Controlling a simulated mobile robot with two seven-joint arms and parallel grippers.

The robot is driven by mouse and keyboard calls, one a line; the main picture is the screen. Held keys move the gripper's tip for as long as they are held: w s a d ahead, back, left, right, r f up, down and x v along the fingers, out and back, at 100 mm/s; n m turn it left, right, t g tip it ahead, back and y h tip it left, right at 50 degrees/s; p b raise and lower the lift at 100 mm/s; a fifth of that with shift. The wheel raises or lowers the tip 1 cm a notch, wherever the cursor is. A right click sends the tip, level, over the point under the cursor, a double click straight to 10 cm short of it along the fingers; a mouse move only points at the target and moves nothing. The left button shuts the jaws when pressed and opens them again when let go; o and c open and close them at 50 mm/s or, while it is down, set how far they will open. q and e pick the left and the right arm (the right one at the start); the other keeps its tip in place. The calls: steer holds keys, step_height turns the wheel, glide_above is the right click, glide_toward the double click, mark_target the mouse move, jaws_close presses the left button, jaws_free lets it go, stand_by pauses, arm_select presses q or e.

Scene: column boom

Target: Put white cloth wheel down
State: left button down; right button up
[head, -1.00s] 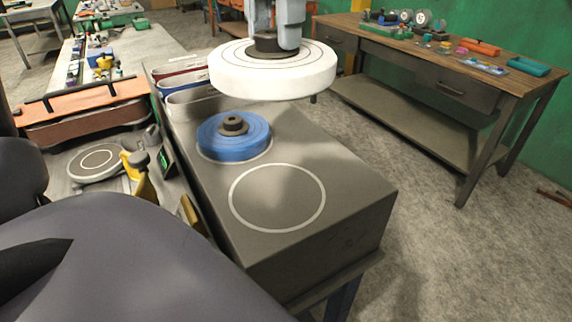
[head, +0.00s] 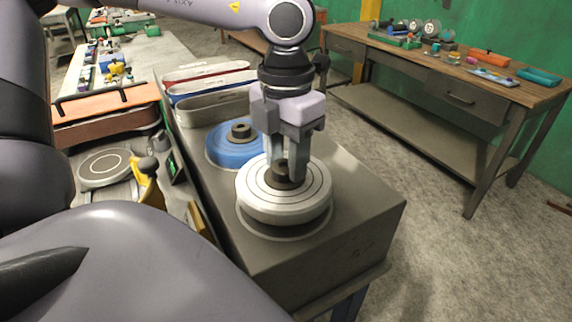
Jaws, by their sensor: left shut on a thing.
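The white cloth wheel (head: 284,203) is a thick white disc with dark rings and a dark hub (head: 285,176). It is over the empty white-outlined circle (head: 268,232) on the grey box top, level, with a dark shadow under its front edge. I cannot tell whether it touches the surface. My left gripper (head: 287,170) points down from above and is shut on the wheel's hub. My right gripper is not in view.
A blue wheel (head: 236,147) with a dark hub lies just behind and left of the white wheel. Several belts (head: 212,104) lie at the box's far end. A wooden workbench (head: 440,68) stands at the right. The grey box top (head: 362,204) is clear to the right.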

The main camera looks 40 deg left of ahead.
mark_target(286, 164)
arm_select(q)
steer(key=shift+f, duration=1.05)
steer(key=shift+f+b, duration=0.25)
steer(key=shift+b, duration=0.05)
steer(key=c, duration=0.6)
jaws_free()
steer(key=shift+r, duration=0.1)
steer(key=shift+c, duration=0.2)
step_height(286, 164, up, 12)
steer(key=shift+r, duration=0.15)
